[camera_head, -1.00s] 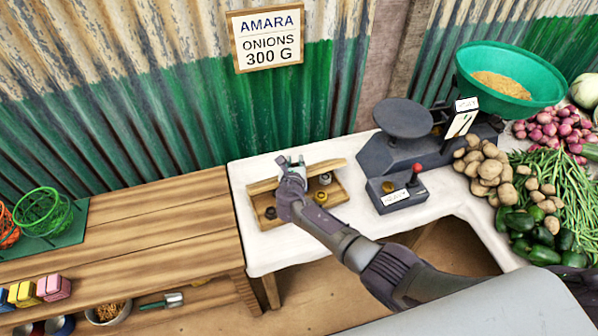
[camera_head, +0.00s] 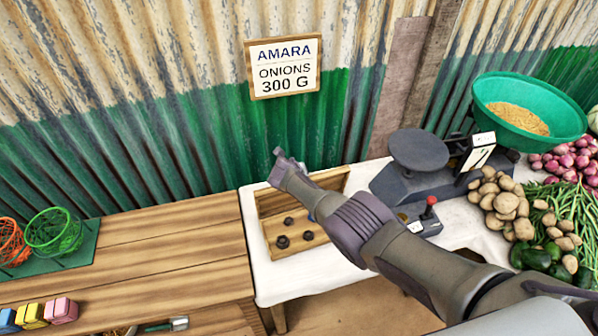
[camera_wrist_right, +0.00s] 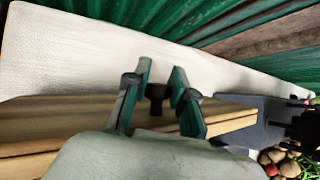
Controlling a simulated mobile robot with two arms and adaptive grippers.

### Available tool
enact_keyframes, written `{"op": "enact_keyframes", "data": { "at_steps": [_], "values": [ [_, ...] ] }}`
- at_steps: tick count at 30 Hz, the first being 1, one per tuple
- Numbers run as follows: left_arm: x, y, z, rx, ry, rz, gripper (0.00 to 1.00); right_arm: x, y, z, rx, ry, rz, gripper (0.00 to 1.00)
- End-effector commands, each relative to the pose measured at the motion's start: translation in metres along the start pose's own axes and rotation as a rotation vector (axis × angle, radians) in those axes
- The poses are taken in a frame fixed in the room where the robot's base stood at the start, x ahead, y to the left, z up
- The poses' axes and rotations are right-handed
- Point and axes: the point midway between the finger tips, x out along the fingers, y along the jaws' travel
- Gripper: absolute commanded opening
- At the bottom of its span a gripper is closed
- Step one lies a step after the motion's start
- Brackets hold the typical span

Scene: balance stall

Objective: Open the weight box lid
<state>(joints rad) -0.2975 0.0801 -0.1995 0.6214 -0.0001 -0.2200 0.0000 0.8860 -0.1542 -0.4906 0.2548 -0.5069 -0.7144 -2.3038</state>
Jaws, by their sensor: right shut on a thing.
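The wooden weight box (camera_head: 269,238) stands on the white tabletop. Its lid (camera_head: 331,183) is raised at the back of the box, and three small dark weights (camera_head: 282,241) show inside. My right arm crosses over the box from the lower right and hides its right part. My right gripper (camera_head: 279,157) is at the raised lid's upper left. In the right wrist view, the right gripper (camera_wrist_right: 158,82) has its fingers on either side of a dark knob (camera_wrist_right: 156,95) on the wooden lid (camera_wrist_right: 60,120), shut on it. My left gripper is out of view.
A dark scale (camera_head: 418,150) with a red-knobbed lever (camera_head: 430,202) stands right of the box. Potatoes (camera_head: 500,205), beans and onions lie further right. A corrugated wall (camera_head: 200,140) rises close behind.

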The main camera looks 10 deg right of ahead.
Motion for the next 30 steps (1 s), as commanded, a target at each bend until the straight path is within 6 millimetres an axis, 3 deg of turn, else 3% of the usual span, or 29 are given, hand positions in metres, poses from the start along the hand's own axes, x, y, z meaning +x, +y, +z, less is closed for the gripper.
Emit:
{"op": "enact_keyframes", "data": {
  "at_steps": [3,22,23,24,27,30],
  "values": [
    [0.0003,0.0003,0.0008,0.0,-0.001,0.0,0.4,0.0009,0.003,-0.0079,-0.005,0.025,0.003,0.0],
    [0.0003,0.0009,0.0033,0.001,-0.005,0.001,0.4,0.0014,0.0037,-0.0129,-0.008,0.046,0.004,0.0],
    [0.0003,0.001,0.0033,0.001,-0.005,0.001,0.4,0.0014,0.0037,-0.013,-0.008,0.046,0.004,0.26],
    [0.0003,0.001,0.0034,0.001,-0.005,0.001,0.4,0.0014,0.0037,-0.0128,-0.008,0.046,0.004,0.33],
    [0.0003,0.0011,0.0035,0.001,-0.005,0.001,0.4,0.0015,0.003,-0.0121,-0.009,0.044,0.003,0.49],
    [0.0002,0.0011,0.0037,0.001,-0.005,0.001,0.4,0.0014,0.0022,-0.0104,-0.009,0.041,0.002,0.5]
  ]
}}
